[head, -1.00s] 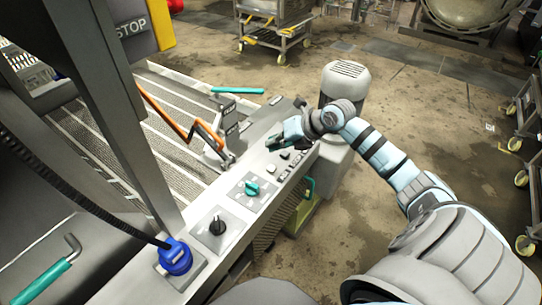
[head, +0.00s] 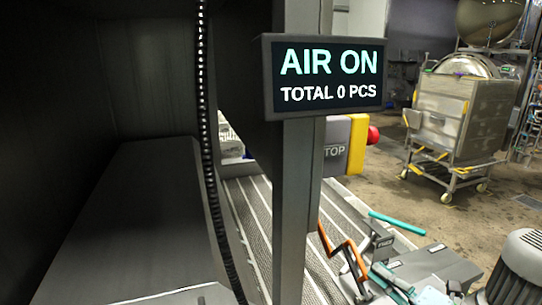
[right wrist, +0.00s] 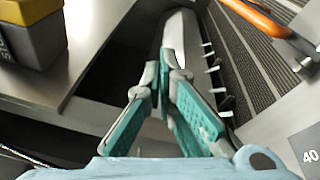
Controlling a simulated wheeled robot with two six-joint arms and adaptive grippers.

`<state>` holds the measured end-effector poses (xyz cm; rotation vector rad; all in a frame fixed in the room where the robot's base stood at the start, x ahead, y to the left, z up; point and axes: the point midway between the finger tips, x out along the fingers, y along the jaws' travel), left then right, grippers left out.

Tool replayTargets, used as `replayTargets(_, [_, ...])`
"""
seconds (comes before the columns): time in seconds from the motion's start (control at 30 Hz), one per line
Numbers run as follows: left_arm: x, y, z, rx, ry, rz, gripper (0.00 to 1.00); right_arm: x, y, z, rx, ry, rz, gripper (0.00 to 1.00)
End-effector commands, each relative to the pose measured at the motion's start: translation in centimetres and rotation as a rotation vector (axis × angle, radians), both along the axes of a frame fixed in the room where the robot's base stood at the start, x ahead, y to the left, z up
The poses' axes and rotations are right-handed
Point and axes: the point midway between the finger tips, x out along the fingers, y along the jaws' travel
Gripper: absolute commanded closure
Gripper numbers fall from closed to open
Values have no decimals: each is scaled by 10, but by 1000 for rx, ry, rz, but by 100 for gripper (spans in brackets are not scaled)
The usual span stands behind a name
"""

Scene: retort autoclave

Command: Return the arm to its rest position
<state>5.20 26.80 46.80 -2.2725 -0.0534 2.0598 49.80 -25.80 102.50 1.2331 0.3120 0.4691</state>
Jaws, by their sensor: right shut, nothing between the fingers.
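My right gripper (head: 385,275) shows at the bottom right of the head view, low over the grey control console and close to the orange lever. In the right wrist view my right gripper (right wrist: 172,68) has its teal-padded fingers converging at the tips, shut with nothing held. Only a short part of my right arm (head: 432,296) shows in the head view, at the bottom edge. The rest of that arm is out of frame. My left gripper is in neither current view.
A display (head: 322,78) reads "AIR ON, TOTAL 0 PCS" on a grey post (head: 294,200). A yellow stop box (head: 357,145) sits behind it. The orange lever (head: 343,252) and a grey motor (head: 520,262) flank my gripper. A wheeled cart (head: 455,120) stands on open floor.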

Motion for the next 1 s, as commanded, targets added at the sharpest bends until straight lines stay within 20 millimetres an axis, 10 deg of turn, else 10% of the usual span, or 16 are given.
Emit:
replayTargets(0.1, [0, 0, 0, 0, 0, 0, 68, -32, -52, 12, 725, -19, -432, 100])
replayTargets(0.2, [0, 0, 0, 0, 0, 0, 68, -79, -92, -68, 1094, 220, -836, 100])
replayTargets(0.3, [0, 0, 0, 0, 1, 0, 68, -127, -87, -133, 1244, 467, -1080, 100])
replayTargets(0.5, [0, 0, 0, 0, 1, 0, 68, -215, -39, -207, 1335, 905, -1360, 100])
replayTargets(0.7, [0, 0, 0, 0, 0, 0, 68, -293, 17, -238, 1306, 1300, -1505, 100])
replayTargets(1.0, [0, 0, 0, 0, 0, 0, 68, -292, -1, -394, 1278, 1323, -1589, 100])
